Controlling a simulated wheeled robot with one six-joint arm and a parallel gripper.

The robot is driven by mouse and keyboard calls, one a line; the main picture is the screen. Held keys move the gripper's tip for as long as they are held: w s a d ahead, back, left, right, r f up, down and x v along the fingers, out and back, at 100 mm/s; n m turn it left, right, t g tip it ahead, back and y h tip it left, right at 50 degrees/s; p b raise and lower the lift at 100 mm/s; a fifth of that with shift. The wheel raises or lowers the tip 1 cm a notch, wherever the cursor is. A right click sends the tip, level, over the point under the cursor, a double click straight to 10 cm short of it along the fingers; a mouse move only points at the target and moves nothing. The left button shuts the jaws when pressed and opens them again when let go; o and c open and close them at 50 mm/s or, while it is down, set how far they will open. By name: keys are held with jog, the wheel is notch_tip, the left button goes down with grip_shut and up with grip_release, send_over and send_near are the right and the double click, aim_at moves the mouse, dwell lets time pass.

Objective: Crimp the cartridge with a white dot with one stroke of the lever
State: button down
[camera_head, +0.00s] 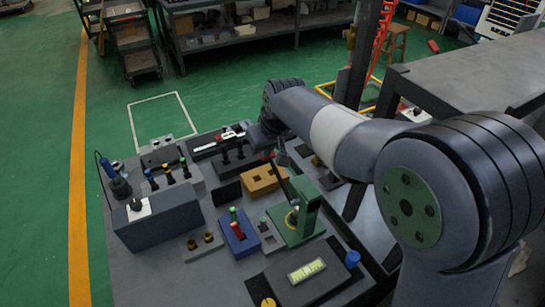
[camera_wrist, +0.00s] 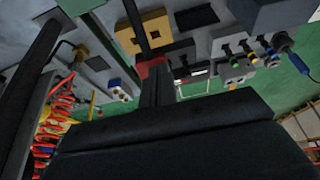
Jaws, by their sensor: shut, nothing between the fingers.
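The green crimping press (camera_head: 300,222) stands on the bench at the middle right in the head view, its dark lever (camera_head: 283,175) raised and tilted. A yellow ring shows at its base; I cannot make out a white-dotted cartridge in it. A blue block (camera_head: 240,241) left of the press holds a red-topped and a green-topped cartridge. My gripper (camera_wrist: 154,88) is shut and empty in the wrist view. A red part (camera_wrist: 152,68) and a dark bar show just beyond its tips; I cannot tell whether they touch. In the head view my gripper is largely hidden near the lever's top.
A yellow block (camera_head: 263,180) with slots stands behind the press. A grey box (camera_head: 157,217) and a stand with several coloured knobs (camera_head: 168,177) are at the left. A display panel (camera_head: 307,271) lies at the front. My arm spans the right side.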

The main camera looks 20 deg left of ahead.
jog(key=shift+f, duration=0.7)
notch_tip(320, 180, up, 5)
jog(key=p, duration=0.4)
jog(key=shift+f, duration=0.15)
jog(key=shift+r+p, duration=0.3)
jog(key=shift+r, duration=0.15)
jog(key=shift+w, duration=0.1)
